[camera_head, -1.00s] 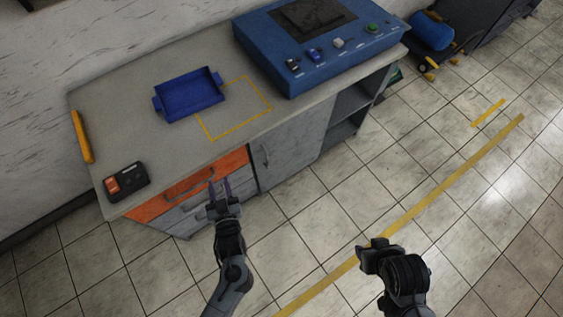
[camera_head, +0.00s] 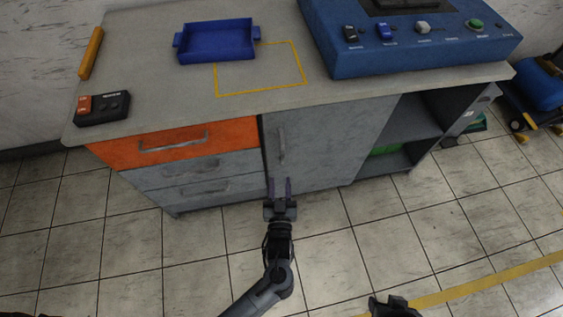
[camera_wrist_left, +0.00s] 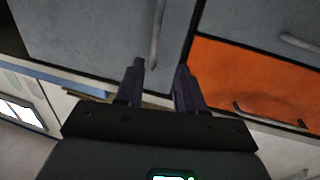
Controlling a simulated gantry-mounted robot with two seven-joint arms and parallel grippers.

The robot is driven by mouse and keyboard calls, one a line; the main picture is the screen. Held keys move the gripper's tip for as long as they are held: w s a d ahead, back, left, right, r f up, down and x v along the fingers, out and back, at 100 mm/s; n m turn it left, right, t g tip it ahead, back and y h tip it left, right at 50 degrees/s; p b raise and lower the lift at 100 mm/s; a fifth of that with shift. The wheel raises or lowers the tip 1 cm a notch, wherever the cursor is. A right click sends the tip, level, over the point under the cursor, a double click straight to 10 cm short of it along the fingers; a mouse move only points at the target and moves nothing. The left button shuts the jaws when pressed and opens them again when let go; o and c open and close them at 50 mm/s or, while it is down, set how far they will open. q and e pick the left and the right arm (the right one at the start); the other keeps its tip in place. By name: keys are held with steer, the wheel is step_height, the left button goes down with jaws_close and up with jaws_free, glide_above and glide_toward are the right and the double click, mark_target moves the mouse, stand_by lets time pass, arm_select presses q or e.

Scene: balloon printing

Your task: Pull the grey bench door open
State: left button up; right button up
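The grey bench door (camera_head: 335,140) is shut on the bench front, right of the drawers. Its vertical bar handle (camera_head: 281,146) is near the door's left edge. My left gripper (camera_head: 279,184) is open and empty, just below the handle in the head view. In the left wrist view the door (camera_wrist_left: 85,35) fills the upper left. There the handle (camera_wrist_left: 157,38) lies ahead of the gap between the two spread fingers (camera_wrist_left: 160,68), with no clear contact. My right gripper (camera_head: 393,305) is cut off at the bottom edge; its fingers cannot be made out.
An orange drawer (camera_head: 205,142) and grey drawers (camera_head: 190,175) are left of the door, open shelves (camera_head: 408,125) right of it. A blue tray (camera_head: 217,42), a black control box (camera_head: 102,107) and a blue machine (camera_head: 420,50) stand on top. The floor (camera_head: 340,235) in front is clear.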

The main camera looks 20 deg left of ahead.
mark_target(282, 151)
arm_select(q)
steer(key=b+x, duration=0.1)
steer(key=x, duration=0.2)
steer(key=b+x, duration=0.1)
steer(key=x, duration=0.2)
steer(key=b+x, duration=0.2)
steer(key=x, duration=0.2)
steer(key=shift+w+d+f, duration=0.15)
steer(key=shift+w+d, duration=0.1)
steer(key=shift+d, duration=0.1)
steer(key=shift+w+a, duration=0.25)
steer(key=shift+w, duration=0.05)
arm_select(e)
steer(key=f, duration=0.2)
steer(key=d+f, duration=0.1)
steer(key=f, duration=0.1)
steer(key=shift+w+f, duration=0.1)
steer(key=shift+f, duration=0.25)
arm_select(q)
jaws_close()
arm_select(e)
steer(key=shift+a, duration=0.15)
